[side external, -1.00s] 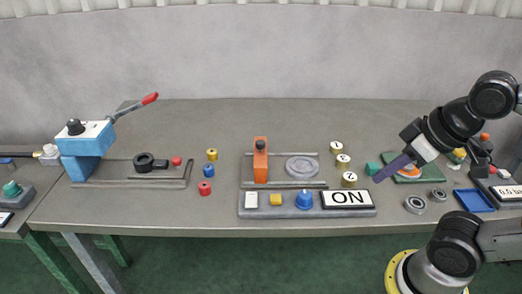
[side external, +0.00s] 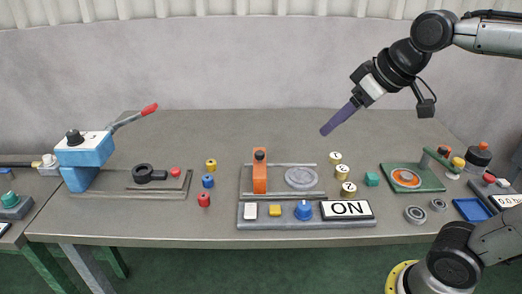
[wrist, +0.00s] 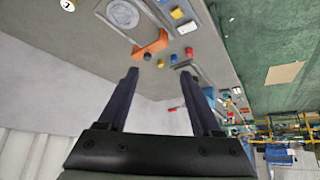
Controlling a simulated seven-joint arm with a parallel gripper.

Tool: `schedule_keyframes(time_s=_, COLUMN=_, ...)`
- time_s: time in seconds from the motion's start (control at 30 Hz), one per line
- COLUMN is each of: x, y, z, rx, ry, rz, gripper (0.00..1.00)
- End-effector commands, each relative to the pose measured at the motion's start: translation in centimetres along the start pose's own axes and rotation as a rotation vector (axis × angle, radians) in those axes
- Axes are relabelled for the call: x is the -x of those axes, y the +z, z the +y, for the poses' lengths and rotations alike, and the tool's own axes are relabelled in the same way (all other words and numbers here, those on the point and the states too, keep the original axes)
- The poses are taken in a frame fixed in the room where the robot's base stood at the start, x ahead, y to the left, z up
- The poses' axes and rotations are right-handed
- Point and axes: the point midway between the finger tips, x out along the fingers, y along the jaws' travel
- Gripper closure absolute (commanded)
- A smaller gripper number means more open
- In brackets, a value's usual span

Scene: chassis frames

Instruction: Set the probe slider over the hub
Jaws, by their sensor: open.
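The probe slider looks to be the upright orange block (side external: 260,172) with a black knob on top. It stands at the left part of a railed grey plate (side external: 280,190). The hub looks to be the round grey disc (side external: 301,177) on the same plate, to the right of the block and apart from it. My gripper (side external: 325,130) is in the air above and behind the plate, up and right of the block, touching nothing. In the wrist view its two fingers (wrist: 158,70) are apart and empty, with the orange block (wrist: 152,45) and disc (wrist: 122,14) beyond them.
A panel (side external: 240,220) with buttons, a blue knob (side external: 303,209) and an ON sign (side external: 346,208) lies in front of the plate. Several brass pieces (side external: 342,172) stand to its right, with a green fixture (side external: 428,183) farther right. A blue lever press (side external: 86,155) is at left.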

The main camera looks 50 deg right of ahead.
Motion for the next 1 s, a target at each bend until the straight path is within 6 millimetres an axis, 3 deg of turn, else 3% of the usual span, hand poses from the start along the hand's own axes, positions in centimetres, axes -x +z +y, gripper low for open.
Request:
schedule_keyframes(time_s=0.03, x=-1.0, y=-2.1, z=0.3, rx=-0.002, ry=0.001, rz=-0.011, gripper=0.34)
schedule_keyframes(time_s=0.2, x=-5.0, y=-8.1, z=1.4, rx=-0.006, ry=0.003, rz=-0.043, gripper=0.34)
schedule_keyframes(time_s=0.4, x=-11.4, y=-12.1, z=2.9, rx=-0.025, ry=0.003, rz=-0.107, gripper=0.34)
schedule_keyframes(time_s=0.6, x=-15.9, y=-12.0, z=3.8, rx=-0.041, ry=0.002, rz=-0.179, gripper=0.34)
schedule_keyframes(time_s=0.87, x=-18.4, y=-11.1, z=4.0, rx=-0.046, ry=0.002, rz=-0.205, gripper=0.34)
schedule_keyframes(time_s=1.0, x=-20.8, y=-10.6, z=4.0, rx=-0.046, ry=0.002, rz=-0.207, gripper=0.34)
